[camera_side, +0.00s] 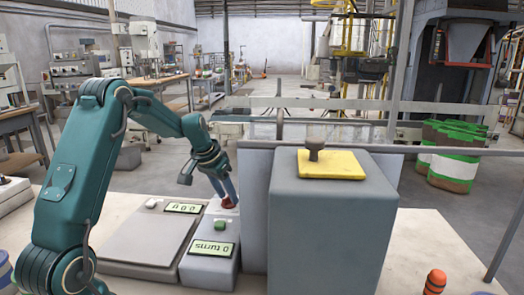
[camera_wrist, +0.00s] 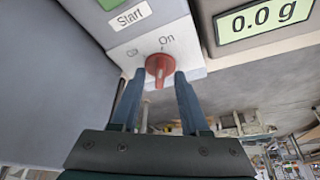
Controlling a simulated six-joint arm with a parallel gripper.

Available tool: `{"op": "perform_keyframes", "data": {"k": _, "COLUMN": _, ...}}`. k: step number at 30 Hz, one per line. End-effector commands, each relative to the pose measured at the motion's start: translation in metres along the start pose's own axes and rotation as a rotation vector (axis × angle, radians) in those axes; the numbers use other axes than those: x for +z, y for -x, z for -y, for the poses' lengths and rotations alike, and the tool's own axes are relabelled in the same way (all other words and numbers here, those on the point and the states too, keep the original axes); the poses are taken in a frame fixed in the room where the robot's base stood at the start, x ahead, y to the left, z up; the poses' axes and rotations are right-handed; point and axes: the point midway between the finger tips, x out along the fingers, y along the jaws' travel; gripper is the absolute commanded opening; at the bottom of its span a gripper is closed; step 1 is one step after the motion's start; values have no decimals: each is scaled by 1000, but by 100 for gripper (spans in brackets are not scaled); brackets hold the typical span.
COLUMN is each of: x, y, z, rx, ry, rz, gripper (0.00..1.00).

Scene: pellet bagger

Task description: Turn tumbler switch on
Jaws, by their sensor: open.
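The tumbler switch is a red knob (camera_wrist: 160,68) on a light plate, with the labels "Off" at the left and "On" at the top in the wrist view. Its ridge looks roughly upright in that view; I cannot tell which label it marks. In the side view the red switch (camera_side: 228,204) shows at the far end of a narrow grey box (camera_side: 210,268). My gripper (camera_wrist: 159,76) is open, its two blue fingers on either side of the knob. In the side view my gripper (camera_side: 227,196) comes down onto the knob from above. Whether the fingers touch it is unclear.
A tall grey block (camera_side: 330,230) with a yellow plate (camera_side: 345,165) stands at the right. A "Start" label (camera_wrist: 130,17) is near the switch.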

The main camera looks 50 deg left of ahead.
Motion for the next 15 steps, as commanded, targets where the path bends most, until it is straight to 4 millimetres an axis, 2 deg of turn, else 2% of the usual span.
{"op": "perform_keyframes", "data": {"k": 9, "x": -1, "y": 36, "z": 1, "rx": -2, "ry": 1, "rz": -5, "gripper": 45}}
{"op": "perform_keyframes", "data": {"k": 15, "x": 0, "y": 50, "z": 0, "rx": -1, "ry": 0, "rz": -2, "gripper": 45}}
